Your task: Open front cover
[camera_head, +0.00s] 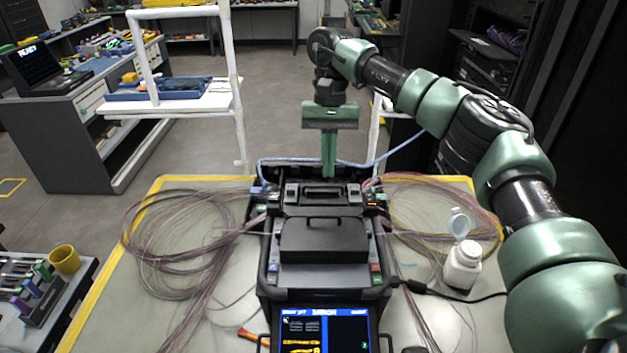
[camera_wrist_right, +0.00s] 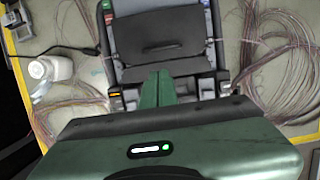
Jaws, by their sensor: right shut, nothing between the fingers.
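The black fusion splicer (camera_head: 372,280) stands on the table with its lit screen (camera_head: 325,328) at the near side. Its front cover (camera_head: 323,240), a dark panel with a handle, lies flat and looks closed; it also shows in the right wrist view (camera_wrist_right: 155,35). Behind it is another dark part with a handle (camera_head: 320,193). My right gripper (camera_head: 329,172) points down at the far side of the splicer, its fingers together and empty. In the right wrist view its green fingers (camera_wrist_right: 157,88) reach toward the cover's far edge; contact cannot be told. My left gripper is not in view.
Coiled fibres lie on the table left (camera_head: 165,235) and right (camera_head: 440,205) of the splicer. A white bottle (camera_head: 462,265) with its lid open stands at the right. A black cable runs from the splicer's right side. A white pipe frame (camera_head: 233,90) stands behind.

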